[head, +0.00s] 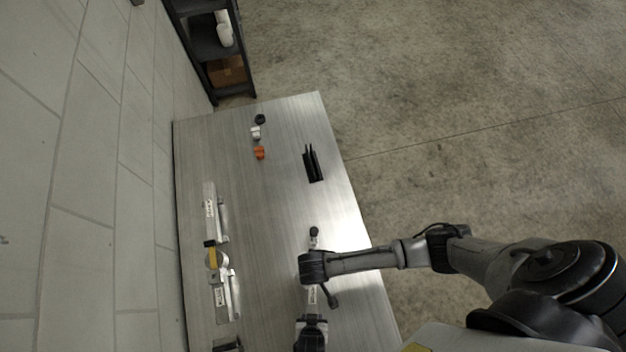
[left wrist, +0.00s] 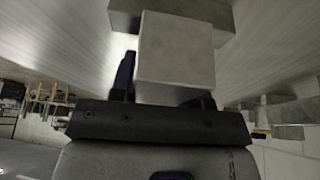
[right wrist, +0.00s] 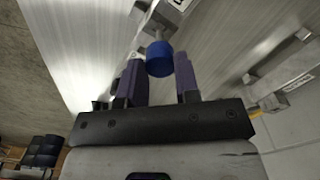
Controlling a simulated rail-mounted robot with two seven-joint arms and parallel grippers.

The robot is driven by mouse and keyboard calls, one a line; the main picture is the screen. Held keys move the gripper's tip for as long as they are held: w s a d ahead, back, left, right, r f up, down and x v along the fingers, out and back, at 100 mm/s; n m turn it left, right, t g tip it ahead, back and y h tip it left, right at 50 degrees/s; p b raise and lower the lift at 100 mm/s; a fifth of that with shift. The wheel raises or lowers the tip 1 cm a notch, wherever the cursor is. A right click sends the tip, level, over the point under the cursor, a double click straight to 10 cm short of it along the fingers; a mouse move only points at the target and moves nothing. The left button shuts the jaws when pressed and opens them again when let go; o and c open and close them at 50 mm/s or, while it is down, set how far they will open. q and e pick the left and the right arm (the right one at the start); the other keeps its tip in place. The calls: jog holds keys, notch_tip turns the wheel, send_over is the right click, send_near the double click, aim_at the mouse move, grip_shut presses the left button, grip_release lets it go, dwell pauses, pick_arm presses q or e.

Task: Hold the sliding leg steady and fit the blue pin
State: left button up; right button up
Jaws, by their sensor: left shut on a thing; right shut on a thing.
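The sliding leg (head: 312,292) is a light metal piece with a white label, lying along the right side of the table. My left gripper (head: 311,322), low in the head view, is shut on it. In the left wrist view the leg's square metal block (left wrist: 175,65) fills the space between the fingers (left wrist: 165,85). My right gripper (head: 312,268) is above the leg's middle and hides part of it. In the right wrist view the right gripper (right wrist: 158,75) is shut on the blue pin (right wrist: 159,60). A metal part lies just beyond the pin; whether they touch is unclear.
Labelled metal assemblies (head: 222,215) with a yellow-and-black piece (head: 211,252) lie along the wall side. A black bracket (head: 313,166), orange piece (head: 259,153), grey block (head: 256,133) and black round piece (head: 260,119) are farther up. The table's middle is clear. A dark shelf (head: 205,35) stands beyond.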

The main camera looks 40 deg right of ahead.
jog(key=shift+f, duration=2.4)
jog(key=o, duration=1)
jog(key=shift+c, duration=0.2)
notch_tip(320, 180, up, 12)
pick_arm(q)
jog(key=o, duration=1.2)
jog(key=shift+r, duration=0.1)
